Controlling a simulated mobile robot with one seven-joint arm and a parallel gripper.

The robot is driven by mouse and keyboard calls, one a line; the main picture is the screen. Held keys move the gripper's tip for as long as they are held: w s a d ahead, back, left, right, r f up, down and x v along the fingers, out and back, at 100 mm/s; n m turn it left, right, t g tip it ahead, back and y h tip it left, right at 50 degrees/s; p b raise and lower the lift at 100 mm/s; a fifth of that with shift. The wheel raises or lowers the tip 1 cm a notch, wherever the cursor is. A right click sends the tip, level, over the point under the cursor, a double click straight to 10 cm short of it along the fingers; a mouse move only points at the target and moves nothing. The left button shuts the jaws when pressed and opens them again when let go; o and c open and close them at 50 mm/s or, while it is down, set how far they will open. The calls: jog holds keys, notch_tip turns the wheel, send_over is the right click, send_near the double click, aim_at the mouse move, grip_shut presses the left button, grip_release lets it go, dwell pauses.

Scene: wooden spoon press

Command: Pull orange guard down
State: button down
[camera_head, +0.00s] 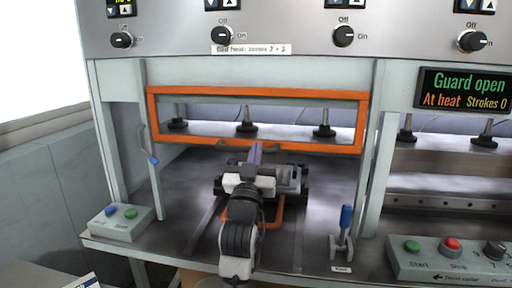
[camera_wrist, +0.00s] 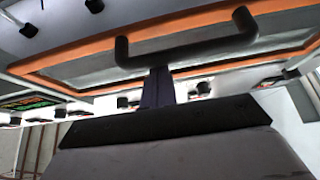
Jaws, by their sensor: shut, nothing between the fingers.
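The orange guard (camera_head: 256,91) is a rectangular frame with a clear pane, raised across the upper part of the press opening. A dark handle bar (camera_wrist: 190,50) runs along the guard's lower edge in the wrist view, where the orange frame (camera_wrist: 85,90) also shows. My gripper (camera_head: 255,152) reaches up from the front to the middle of the guard's lower edge. Its purple-grey fingers (camera_wrist: 158,87) are shut and empty, right by the handle bar. I cannot tell whether they touch it. The display (camera_head: 463,90) reads "Guard open".
A button box (camera_head: 122,222) stands at the front left, and a blue-handled lever (camera_head: 345,218) at the front right. A control box (camera_head: 450,255) with start and stop buttons is further right. An orange loop handle (camera_head: 278,215) lies below my arm. Posts flank the opening.

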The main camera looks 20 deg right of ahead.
notch_tip(320, 180, down, 11)
jog(key=b, duration=0.6)
jog(key=shift+w+r, duration=0.1)
jog(key=shift+r, duration=0.05)
